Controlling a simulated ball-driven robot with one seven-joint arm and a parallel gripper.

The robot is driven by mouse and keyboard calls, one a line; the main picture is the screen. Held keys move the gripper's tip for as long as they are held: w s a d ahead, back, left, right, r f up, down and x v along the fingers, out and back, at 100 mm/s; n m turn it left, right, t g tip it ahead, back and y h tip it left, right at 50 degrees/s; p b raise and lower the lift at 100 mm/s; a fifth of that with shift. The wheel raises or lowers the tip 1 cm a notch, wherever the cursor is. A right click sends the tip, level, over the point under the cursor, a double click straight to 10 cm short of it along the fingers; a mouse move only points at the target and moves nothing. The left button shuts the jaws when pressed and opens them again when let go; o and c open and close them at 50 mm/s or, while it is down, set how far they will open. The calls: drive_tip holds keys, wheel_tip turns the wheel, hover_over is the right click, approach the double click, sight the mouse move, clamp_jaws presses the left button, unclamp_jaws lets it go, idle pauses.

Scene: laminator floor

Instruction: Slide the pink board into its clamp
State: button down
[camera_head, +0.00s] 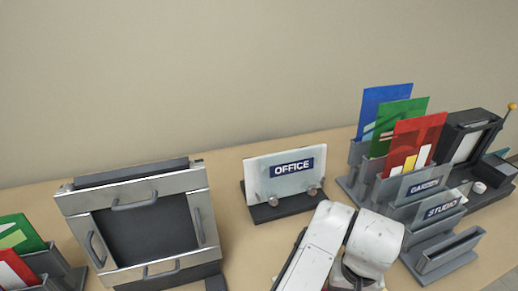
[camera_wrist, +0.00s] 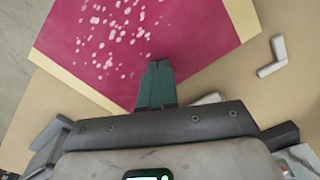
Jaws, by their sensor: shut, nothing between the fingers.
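The pink board (camera_wrist: 110,40), deep pink with pale spots and cream edge strips, fills much of the upper wrist view. I cannot see it in the head view. My gripper (camera_wrist: 157,70) has its dark green fingers together with nothing between them, and their tips overlap the board's near part in the picture. I cannot tell whether they touch it. In the head view my arm hides the gripper. I cannot tell for sure which fixture is the board's clamp; a metal frame with several handles (camera_head: 72,203) stands at the left.
An OFFICE sign (camera_head: 262,165) stands in a dark base on the tan table (camera_head: 240,225). Racks with coloured cards (camera_head: 385,100) and a dark machine (camera_head: 462,125) stand at the right. More cards (camera_head: 20,236) are at the far left. A grey angled piece (camera_wrist: 276,58) lies beside the board.

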drive_tip(key=shift+w+a, duration=0.25)
drive_tip(key=shift+w, duration=0.35)
drive_tip(key=shift+r, duration=0.1)
wheel_tip(320, 180, up, 7)
drive_tip(key=p, duration=0.6)
drive_tip(key=shift+p, duration=0.35)
idle(0.4)
